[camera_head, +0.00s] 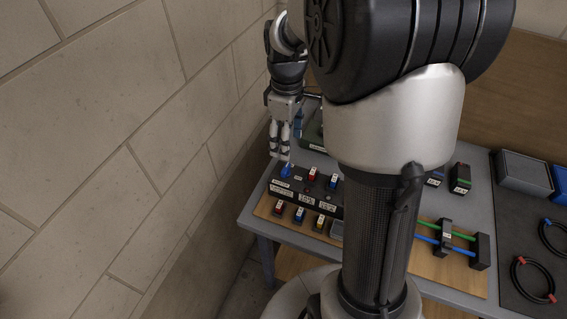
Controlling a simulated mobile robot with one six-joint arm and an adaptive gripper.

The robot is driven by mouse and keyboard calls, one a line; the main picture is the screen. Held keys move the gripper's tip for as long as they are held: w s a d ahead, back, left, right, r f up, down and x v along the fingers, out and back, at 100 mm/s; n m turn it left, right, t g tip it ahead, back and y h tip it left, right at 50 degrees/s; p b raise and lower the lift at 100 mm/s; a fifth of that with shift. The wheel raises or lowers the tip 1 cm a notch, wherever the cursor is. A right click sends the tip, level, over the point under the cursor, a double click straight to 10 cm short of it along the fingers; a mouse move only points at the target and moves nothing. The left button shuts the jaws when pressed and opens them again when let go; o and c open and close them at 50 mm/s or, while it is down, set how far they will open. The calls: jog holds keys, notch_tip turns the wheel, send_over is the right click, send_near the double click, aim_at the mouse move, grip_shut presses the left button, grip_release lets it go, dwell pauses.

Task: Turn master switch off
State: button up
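A dark switch panel (298,188) with white labels stands on the table, partly hidden behind my arm. Its upper row shows a blue switch (287,171), a red switch (312,174) and another blue switch (334,181). The labels are too small to read, so I cannot tell which is the master switch. My gripper (280,156) points down at the panel's back left corner, with its fingertips close above the left blue switch. I cannot tell whether they touch it. The two fingers are close together, and I see nothing clearly held between them.
In front of the panel is a row of red (279,207), blue (300,213) and yellow (320,222) connectors on a wooden board (265,208). Green and blue tubes (453,233) lie right of my arm. A block wall (130,150) stands close on the left.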

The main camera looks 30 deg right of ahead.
aim_at(286, 167)
notch_tip(286, 167, down, 10)
jog(key=b, duration=0.3)
jog(key=shift+w+f, duration=0.1)
jog(key=shift+f, duration=0.15)
jog(key=shift+c, duration=0.6)
jog(key=c, duration=0.9)
